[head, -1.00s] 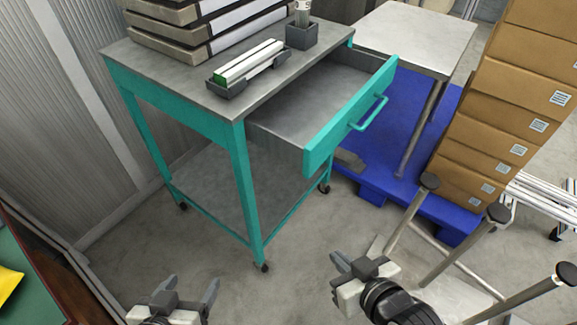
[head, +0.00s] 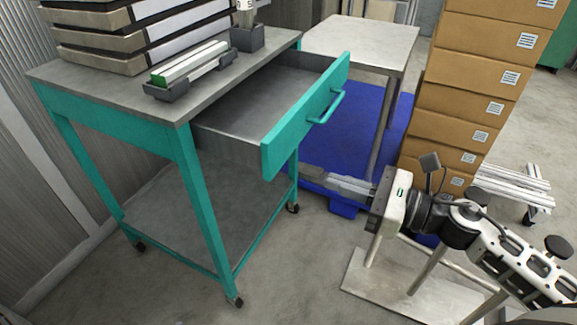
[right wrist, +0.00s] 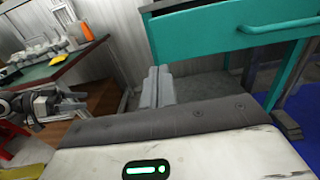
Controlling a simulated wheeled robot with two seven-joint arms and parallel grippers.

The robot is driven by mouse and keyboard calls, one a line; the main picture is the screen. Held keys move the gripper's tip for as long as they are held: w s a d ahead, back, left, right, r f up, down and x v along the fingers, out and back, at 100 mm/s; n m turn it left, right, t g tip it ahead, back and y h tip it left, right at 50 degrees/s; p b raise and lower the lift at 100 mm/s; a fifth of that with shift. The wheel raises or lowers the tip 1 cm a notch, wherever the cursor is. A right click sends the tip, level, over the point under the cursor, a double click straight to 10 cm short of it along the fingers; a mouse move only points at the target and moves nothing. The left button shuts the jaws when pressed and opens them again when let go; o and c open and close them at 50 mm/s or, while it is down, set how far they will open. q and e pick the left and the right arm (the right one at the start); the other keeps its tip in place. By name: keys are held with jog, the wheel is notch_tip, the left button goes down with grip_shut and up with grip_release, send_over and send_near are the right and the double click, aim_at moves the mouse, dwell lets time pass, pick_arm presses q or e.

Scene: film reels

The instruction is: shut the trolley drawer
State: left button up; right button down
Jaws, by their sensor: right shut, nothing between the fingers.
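The teal trolley (head: 120,136) with a grey top stands at the left in the head view. Its drawer (head: 250,105) is pulled well out and empty as far as I see. The teal drawer front (head: 300,118) faces right with a bar handle (head: 328,107); the front also shows at the top of the right wrist view (right wrist: 205,32). My right gripper (head: 335,182) is shut and empty, pointing left, lower than the drawer front and apart from it in the picture. My left gripper (right wrist: 68,102) shows small at the left of the right wrist view; its jaws are unclear.
A blue pallet (head: 345,150), a grey table (head: 360,38) and stacked cartons (head: 465,90) stand behind. A metal-legged stand (head: 410,290) is below my right arm.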

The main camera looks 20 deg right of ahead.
aim_at(273, 161)
jog(key=p+x, duration=0.1)
jog(key=x, duration=0.8)
jog(key=shift+d+r+p, duration=0.1)
jog(key=shift+p, duration=0.3)
jog(key=shift+w+a, duration=0.4)
jog(key=shift+w, duration=0.05)
pick_arm(q)
jog(key=shift+s+a+r, duration=0.15)
jog(key=shift+a+r, duration=0.05)
jog(key=shift+r, duration=0.3)
jog(key=shift+s+a+r, duration=0.1)
jog(key=shift+a+r, duration=0.1)
jog(key=shift+r, duration=0.3)
jog(key=shift+w, duration=0.1)
